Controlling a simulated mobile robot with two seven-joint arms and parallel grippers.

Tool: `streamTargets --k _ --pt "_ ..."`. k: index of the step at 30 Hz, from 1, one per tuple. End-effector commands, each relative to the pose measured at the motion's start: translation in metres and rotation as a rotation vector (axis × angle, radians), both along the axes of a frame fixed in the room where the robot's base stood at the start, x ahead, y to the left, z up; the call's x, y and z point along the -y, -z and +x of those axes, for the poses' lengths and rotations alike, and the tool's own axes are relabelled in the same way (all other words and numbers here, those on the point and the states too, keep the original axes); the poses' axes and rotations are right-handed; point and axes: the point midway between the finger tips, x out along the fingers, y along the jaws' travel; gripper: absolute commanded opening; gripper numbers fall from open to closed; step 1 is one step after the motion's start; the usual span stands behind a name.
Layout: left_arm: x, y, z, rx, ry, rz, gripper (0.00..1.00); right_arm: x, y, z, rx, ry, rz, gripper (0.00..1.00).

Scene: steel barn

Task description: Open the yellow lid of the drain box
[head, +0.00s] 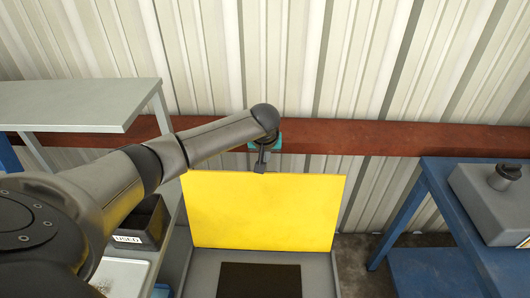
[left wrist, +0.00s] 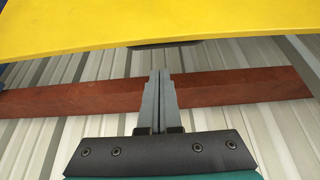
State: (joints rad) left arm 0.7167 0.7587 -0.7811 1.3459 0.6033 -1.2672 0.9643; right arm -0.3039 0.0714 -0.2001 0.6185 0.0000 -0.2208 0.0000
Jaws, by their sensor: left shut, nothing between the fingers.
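The yellow lid (head: 265,215) stands raised, close to upright, at the back of the grey drain box (head: 203,270). A dark rectangle (head: 259,281) shows inside the box, whose near part is cut off by the frame. My left gripper (head: 261,167) is at the lid's top edge, near its middle. In the left wrist view the gripper's fingers (left wrist: 158,76) are shut together and hold nothing, and the yellow lid (left wrist: 160,28) spans the top of the picture just beyond the tips. I cannot tell whether the fingers touch the lid. My right gripper is not in view.
A grey shelf (head: 75,105) stands at left, with a dark bin labelled USED (head: 139,226) below it. A blue stand (head: 440,200) with a grey container (head: 495,200) is at right. A red-brown beam (head: 400,138) crosses the corrugated wall behind the lid.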

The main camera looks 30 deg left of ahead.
Motion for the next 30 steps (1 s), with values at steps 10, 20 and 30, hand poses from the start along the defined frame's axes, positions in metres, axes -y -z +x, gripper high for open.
streamTargets --k 10,20,30 --pt "0.001 0.019 -0.002 -0.001 0.004 0.002 0.00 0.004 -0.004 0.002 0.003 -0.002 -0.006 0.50" --pt "0.013 0.015 -0.022 0.000 0.001 0.000 0.00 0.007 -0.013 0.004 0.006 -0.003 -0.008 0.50" --pt "0.014 0.016 -0.024 0.000 0.000 0.001 0.00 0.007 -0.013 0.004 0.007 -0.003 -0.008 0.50"
